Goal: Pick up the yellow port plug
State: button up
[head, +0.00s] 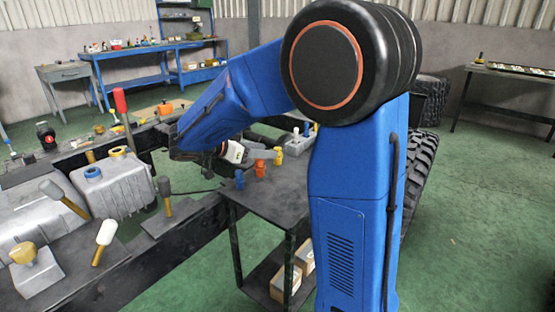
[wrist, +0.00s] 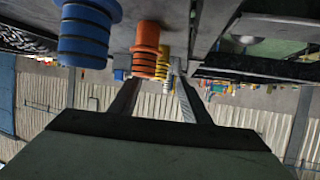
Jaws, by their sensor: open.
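The yellow port plug (head: 278,155) stands on the dark top of a small cart (head: 290,205), behind an orange plug (head: 260,169) and a blue plug (head: 240,180). My gripper (head: 268,155) is low over the cart top, its fingers pointing toward the yellow plug. The wrist view looks upside down, with the cart top above. There my gripper (wrist: 157,82) is open, and the yellow plug (wrist: 163,64) shows between and beyond the fingertips, partly hidden by the orange plug (wrist: 147,50). The blue plug (wrist: 88,35) is nearer, at upper left. I cannot tell whether the fingers touch anything.
A grey tray (head: 297,143) with small parts is at the cart's back edge. Boxes (head: 285,283) sit on the lower shelf. A chassis frame with a grey tank (head: 115,187), mallets and tools is on the left. The green floor (head: 470,200) at right is clear.

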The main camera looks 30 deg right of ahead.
jog(key=shift+x, duration=2.3)
jog(key=shift+c, duration=0.6)
grip_shut()
